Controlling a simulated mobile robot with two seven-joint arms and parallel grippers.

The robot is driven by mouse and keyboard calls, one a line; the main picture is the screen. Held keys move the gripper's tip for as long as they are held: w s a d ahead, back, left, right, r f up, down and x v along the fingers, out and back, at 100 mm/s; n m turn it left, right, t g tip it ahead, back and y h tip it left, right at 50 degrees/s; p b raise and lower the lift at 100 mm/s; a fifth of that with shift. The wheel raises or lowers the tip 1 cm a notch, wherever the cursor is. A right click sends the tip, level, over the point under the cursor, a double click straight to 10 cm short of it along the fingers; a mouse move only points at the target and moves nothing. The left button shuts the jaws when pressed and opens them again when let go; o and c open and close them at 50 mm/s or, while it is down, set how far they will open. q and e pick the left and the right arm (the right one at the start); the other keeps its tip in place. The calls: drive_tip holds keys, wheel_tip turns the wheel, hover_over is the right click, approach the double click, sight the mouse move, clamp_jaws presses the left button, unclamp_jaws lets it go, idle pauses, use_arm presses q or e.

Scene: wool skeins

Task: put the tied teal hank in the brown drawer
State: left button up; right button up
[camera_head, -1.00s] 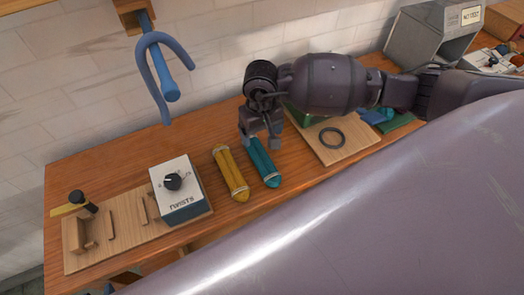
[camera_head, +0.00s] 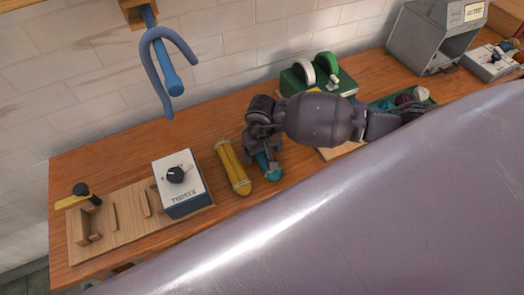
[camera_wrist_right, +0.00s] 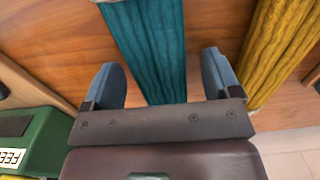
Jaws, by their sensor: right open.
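The teal hank (camera_head: 267,174) lies on the wooden bench, partly hidden under my right gripper. In the right wrist view the teal hank (camera_wrist_right: 148,45) runs lengthwise between the two spread fingers. My right gripper (camera_head: 262,160) is over the hank, pointing down and open; the wrist view shows its fingers (camera_wrist_right: 160,82) on either side with bench visible beside the hank. I cannot tell how far down the fingertips reach. I cannot make out a brown drawer in these views. My left gripper is not in view.
A yellow hank (camera_head: 233,167) lies close to the left of the teal one. A white-topped dial box (camera_head: 178,182) and wooden board (camera_head: 128,212) stand farther left. A green device (camera_head: 318,80) stands behind my arm. A blue hook (camera_head: 165,70) hangs from the wall.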

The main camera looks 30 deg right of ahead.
drive_tip(key=shift+c, duration=0.3)
drive_tip(key=c, duration=1)
